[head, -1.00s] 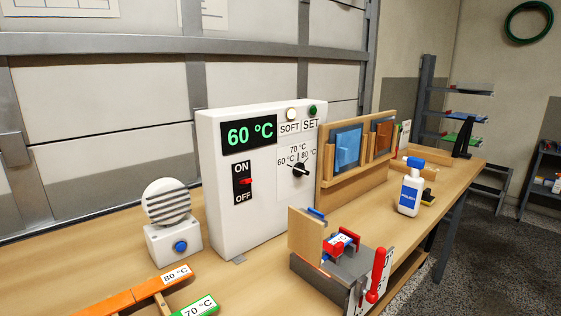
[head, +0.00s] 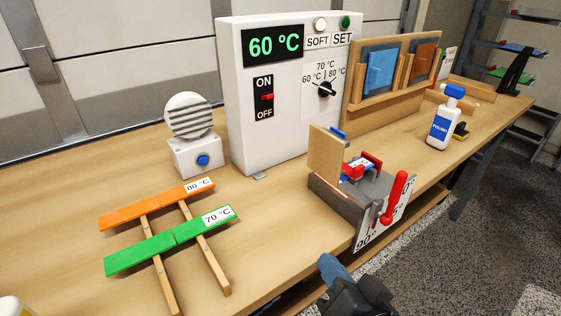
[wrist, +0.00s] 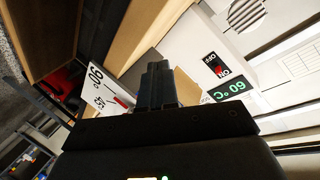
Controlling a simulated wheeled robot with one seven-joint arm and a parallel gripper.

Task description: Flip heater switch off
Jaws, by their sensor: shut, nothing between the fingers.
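The heater box (head: 246,150) is white and stands at the back of the bench with a green "60 °C" display (head: 274,44). Its heater switch (head: 267,97) is a red lever on a black plate, between ON above and OFF below; I cannot tell for sure which way it tilts. The switch plate also shows in the wrist view (wrist: 217,66), turned over. My gripper (head: 328,266) is shut and empty at the bottom of the head view, low in front of the bench and far from the switch. Its shut fingers (wrist: 158,75) point up in the wrist view.
A grey bending fixture (head: 345,203) with a red lever (head: 395,198) stands between my gripper and the heater box. A round-headed device (head: 195,150) with a blue button is left of the box. Orange (head: 155,204) and green (head: 140,254) bars lie front left. A polish bottle (head: 440,125) stands right.

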